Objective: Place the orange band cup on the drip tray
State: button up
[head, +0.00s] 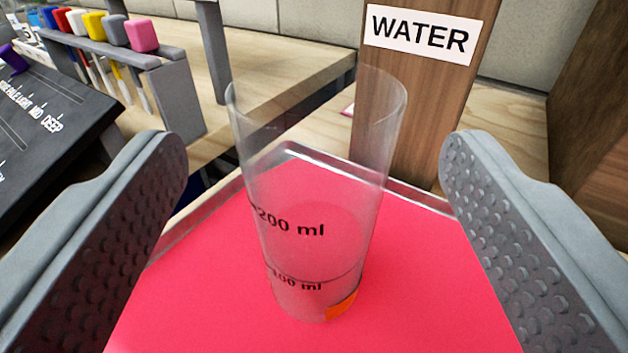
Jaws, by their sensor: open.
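A clear cup (318,200) with black 200 ml and 100 ml marks stands in the middle of the head view. A small orange patch (343,304) shows low on its right side; only part of the band is visible. The cup stands upright on a pink-red surface with a clear raised rim (430,260), which may be the drip tray. My gripper (315,165) is open, with one grey studded finger on each side of the cup. Both fingers appear apart from it, with a gap on each side.
A wooden block with a WATER label (419,34) stands behind the cup to the right. A grey rack (150,75) with several coloured-handled tools is at the upper left. A black board (40,130) with white lettering lies at the left.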

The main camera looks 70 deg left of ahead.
jog(key=v, duration=0.7)
jog(key=shift+d, duration=0.2)
jog(key=shift+s, duration=0.1)
jog(key=s+d+r+m+t+h, duration=0.2)
jog(key=s+r+t+h, duration=0.15)
jog(key=r, duration=0.35)
jog(key=s+d+r+m+t+h, duration=0.2)
jog(key=s+r+m+t+h, duration=0.1)
jog(key=r+t, duration=0.3)
jog(key=s+d+r+m+t+h, duration=0.2)
jog(key=s+r+t+h, duration=0.15)
jog(key=r, duration=0.35)
jog(key=s+d+m+g+h, duration=0.1)
jog(key=s+m+h, duration=0.2)
jog(key=s, duration=0.7)
jog(key=s+d+m+g+h, duration=0.1)
jog(key=s+d+m+h, duration=0.1)
jog(key=s, duration=0.8)
jog(key=shift+d+f+m+h, duration=0.35)
jog(key=shift+m+h, duration=0.25)
jog(key=shift+m, duration=0.2)
